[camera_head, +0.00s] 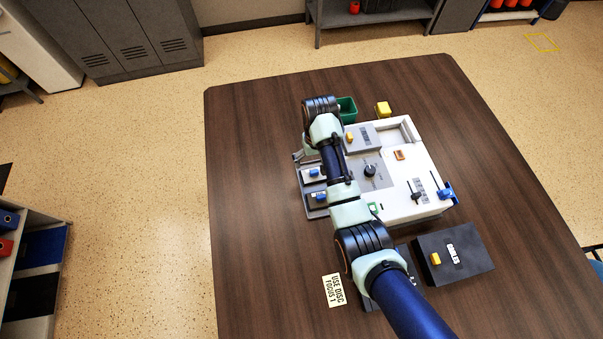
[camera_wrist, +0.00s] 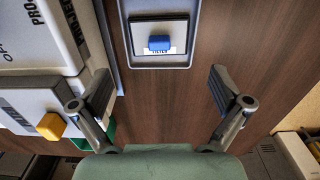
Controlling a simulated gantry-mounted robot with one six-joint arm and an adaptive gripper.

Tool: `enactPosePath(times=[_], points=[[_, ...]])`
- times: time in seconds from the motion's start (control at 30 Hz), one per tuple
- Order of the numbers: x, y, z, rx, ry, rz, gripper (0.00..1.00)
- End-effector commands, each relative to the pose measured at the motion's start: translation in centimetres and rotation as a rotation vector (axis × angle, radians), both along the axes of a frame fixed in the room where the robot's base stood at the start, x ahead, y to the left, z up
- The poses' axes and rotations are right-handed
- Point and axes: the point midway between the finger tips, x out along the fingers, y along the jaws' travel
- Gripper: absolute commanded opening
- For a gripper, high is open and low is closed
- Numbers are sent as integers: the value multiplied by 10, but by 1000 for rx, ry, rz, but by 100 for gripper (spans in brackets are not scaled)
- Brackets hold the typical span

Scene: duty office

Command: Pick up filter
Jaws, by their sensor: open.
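The filter (camera_wrist: 159,43) is a flat, dark-edged white plate with a blue grip block and a partly covered label that appears to read FILTER. It lies in a grey tray (camera_wrist: 122,62) at the top of the wrist view. In the head view two blue-gripped plates lie in the grey tray at the left of the white machine; the farther one (camera_head: 313,174) appears to be the filter. My gripper (camera_wrist: 155,86) is open and empty, its fingers spread apart below the filter in the wrist view. In the head view my arm hides most of the gripper.
The white machine (camera_head: 405,200) with a dial and slider stands right of the tray. A green bin (camera_head: 348,110) and yellow block (camera_head: 383,109) are behind it. A dark box (camera_head: 470,258) and a "USE DISC FOCUS 1" card (camera_head: 334,290) lie in front. The table's left side is clear.

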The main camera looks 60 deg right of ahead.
Motion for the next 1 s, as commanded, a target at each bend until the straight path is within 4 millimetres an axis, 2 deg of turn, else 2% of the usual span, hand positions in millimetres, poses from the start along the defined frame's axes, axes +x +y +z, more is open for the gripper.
enactPosePath(times=[0.1,0.33,0.5,0.6,0.8,0.87,1.0], points=[[0,1,-20,2,2,1,100],[0,1,-32,1,1,2,100],[-2,1,-63,1,1,2,100],[-2,1,-74,-1,-1,2,100],[-2,1,-74,-1,-1,2,100],[-2,1,-74,-1,-1,2,92],[-2,1,-74,-1,-1,2,68]])
